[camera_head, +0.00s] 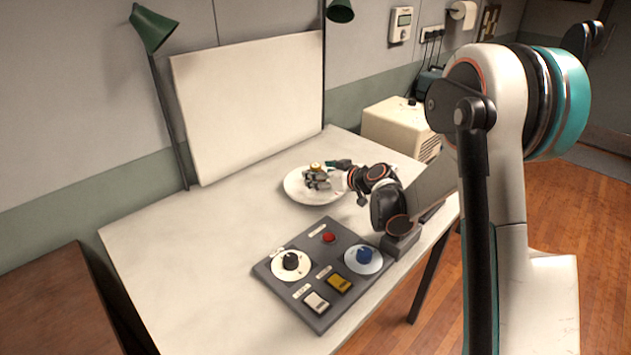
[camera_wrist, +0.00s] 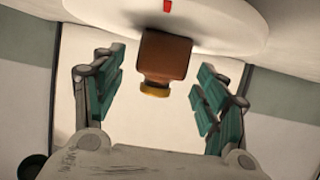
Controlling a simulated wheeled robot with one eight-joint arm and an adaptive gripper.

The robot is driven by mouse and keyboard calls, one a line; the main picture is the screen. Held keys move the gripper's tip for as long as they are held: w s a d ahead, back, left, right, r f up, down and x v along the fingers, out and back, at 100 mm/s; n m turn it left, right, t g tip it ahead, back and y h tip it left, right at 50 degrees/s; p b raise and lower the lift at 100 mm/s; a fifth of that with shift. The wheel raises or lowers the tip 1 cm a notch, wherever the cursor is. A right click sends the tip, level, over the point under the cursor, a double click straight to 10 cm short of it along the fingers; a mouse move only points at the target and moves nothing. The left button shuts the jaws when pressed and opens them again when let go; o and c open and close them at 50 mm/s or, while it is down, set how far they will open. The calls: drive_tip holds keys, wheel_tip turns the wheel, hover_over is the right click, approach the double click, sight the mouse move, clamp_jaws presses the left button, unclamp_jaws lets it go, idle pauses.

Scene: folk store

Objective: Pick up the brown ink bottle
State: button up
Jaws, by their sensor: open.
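The brown ink bottle (camera_wrist: 165,57) shows in the wrist view with its gold cap pointing down in the picture, at the white round plate (camera_wrist: 225,28). In the head view its gold cap (camera_head: 317,166) shows above my gripper, and most of its body is hidden behind the fingers. The plate (camera_head: 297,199) lies toward the back of the table. My gripper (camera_head: 318,181) is open at the bottle. In the wrist view its green-padded fingers (camera_wrist: 157,80) stand on either side of the bottle, with a visible gap on both sides.
A grey control panel (camera_head: 270,268) with knobs and switches lies on the white table (camera_head: 180,262), in front of the plate. A white board (camera_head: 250,105) and a green lamp (camera_head: 153,30) stand behind. A cream box (camera_head: 395,125) stands at back right. The table's left part is clear.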

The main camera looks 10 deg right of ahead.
sight(319, 167)
drive_tip(key=shift+w+a+f, duration=0.3)
drive_tip(key=shift+w, duration=0.3)
drive_tip(key=shift+r, duration=0.1)
drive_tip(key=c, duration=1.2)
drive_tip(key=shift+c, duration=0.2)
wheel_tip(319, 167, up, 20)
drive_tip(key=p, duration=0.7)
